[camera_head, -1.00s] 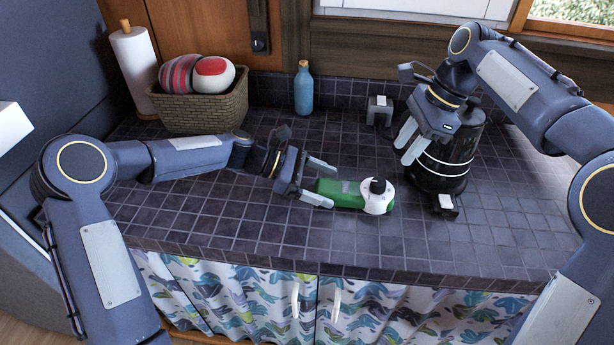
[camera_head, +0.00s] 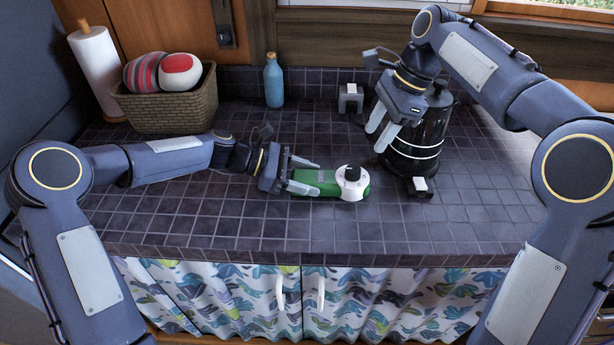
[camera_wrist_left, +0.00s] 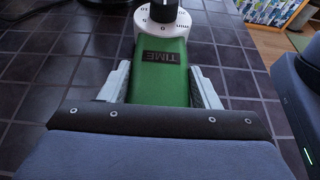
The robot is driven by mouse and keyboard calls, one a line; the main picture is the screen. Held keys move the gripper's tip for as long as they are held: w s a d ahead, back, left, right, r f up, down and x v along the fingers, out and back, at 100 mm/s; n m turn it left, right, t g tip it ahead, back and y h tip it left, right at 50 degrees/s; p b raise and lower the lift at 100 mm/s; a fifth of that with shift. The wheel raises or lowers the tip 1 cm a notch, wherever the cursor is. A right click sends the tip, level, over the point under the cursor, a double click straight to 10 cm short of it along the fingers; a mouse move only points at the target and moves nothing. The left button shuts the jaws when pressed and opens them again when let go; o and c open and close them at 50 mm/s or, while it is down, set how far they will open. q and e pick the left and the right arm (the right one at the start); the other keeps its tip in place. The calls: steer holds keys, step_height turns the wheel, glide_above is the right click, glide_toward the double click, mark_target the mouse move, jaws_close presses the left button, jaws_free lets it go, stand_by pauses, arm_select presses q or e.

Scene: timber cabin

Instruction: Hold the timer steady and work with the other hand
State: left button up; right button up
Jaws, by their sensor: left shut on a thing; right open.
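The timer (camera_head: 327,183) has a green body and a white dial with a black knob at its right end. It lies on the dark tiled counter. In the left wrist view the timer (camera_wrist_left: 161,76) shows a "TIME" label, with the dial at the far end. My left gripper (camera_head: 304,176) is shut on the green body, one finger on each side. My right gripper (camera_head: 379,130) is open and empty, above and to the right of the timer, in front of the black urn.
A black urn-like container (camera_head: 417,155) stands right of the timer, with a small block-like thing (camera_head: 420,186) at its foot. A small grey stand (camera_head: 351,98), a blue bottle (camera_head: 273,82), a basket (camera_head: 171,109) and a paper roll (camera_head: 98,70) stand behind. The front counter is clear.

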mark_target(354, 169)
steer(key=a+h, duration=0.1)
steer(key=a+f+m+h, duration=0.1)
steer(key=a+h, duration=0.1)
steer(key=shift+s+a+f+m, duration=0.15)
steer(key=shift+s+a+m, duration=0.1)
steer(key=shift+m, duration=0.05)
steer(key=shift+a+f+m+h, duration=0.25)
steer(key=shift+a+m+h, duration=0.1)
steer(key=shift+h, duration=0.15)
steer(key=shift+f, duration=3.85)
steer(key=c, duration=0.7)
steer(key=shift+m, duration=1.45)
